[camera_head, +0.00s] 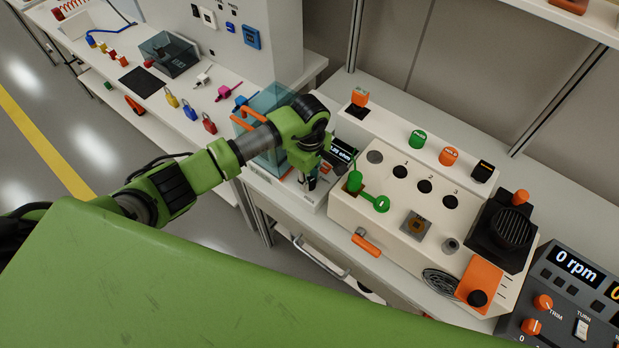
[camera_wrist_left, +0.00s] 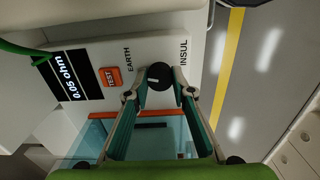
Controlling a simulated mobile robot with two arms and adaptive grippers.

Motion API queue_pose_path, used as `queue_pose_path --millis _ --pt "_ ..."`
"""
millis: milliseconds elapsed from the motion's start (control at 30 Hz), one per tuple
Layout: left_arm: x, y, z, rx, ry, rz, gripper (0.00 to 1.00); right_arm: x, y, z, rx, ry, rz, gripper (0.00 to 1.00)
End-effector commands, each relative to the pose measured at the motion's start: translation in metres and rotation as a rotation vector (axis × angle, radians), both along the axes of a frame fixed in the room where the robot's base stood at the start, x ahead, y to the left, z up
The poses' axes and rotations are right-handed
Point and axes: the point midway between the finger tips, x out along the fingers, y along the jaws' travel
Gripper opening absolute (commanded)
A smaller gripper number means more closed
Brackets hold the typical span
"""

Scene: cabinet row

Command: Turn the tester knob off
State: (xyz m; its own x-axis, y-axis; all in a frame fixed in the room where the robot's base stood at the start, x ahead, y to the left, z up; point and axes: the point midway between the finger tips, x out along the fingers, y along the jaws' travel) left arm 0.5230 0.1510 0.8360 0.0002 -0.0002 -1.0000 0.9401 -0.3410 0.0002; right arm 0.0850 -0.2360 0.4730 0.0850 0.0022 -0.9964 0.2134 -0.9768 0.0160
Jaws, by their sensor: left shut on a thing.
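The tester (camera_wrist_left: 175,45) is a white box with a lit display reading 0.05 ohm (camera_wrist_left: 68,76), an orange TEST button (camera_wrist_left: 110,76) and the labels EARTH and INSUL. Its round black knob (camera_wrist_left: 160,72) sits between those labels, with a short pale mark on its face. My left gripper (camera_wrist_left: 160,92) is shut on the knob, one finger on each side. In the head view my left gripper (camera_head: 311,184) reaches down at the tester, whose display (camera_head: 342,150) shows beside it; the knob is hidden there. My right gripper is not in view.
A clear blue bin with orange handles (camera_head: 262,108) stands left of the tester. Right of it is a cream panel (camera_head: 385,215) with a green key-like part (camera_head: 376,202) and several sockets. A 0 rpm console (camera_head: 575,275) is at far right. Padlocks (camera_head: 190,110) lie on the left bench.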

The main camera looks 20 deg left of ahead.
Motion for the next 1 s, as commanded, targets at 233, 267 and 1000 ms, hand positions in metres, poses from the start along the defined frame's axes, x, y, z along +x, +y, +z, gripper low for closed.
queue_pose_path --millis 233,267,1000 --pt "0.001 0.002 -0.002 0.003 0.000 0.046 0.01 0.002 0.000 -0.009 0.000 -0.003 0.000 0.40" --pt "0.001 0.002 -0.002 0.003 0.000 0.058 0.01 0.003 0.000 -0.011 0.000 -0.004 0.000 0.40" --pt "-0.001 0.001 -0.002 0.003 -0.001 0.682 0.01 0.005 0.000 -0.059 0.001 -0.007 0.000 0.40"
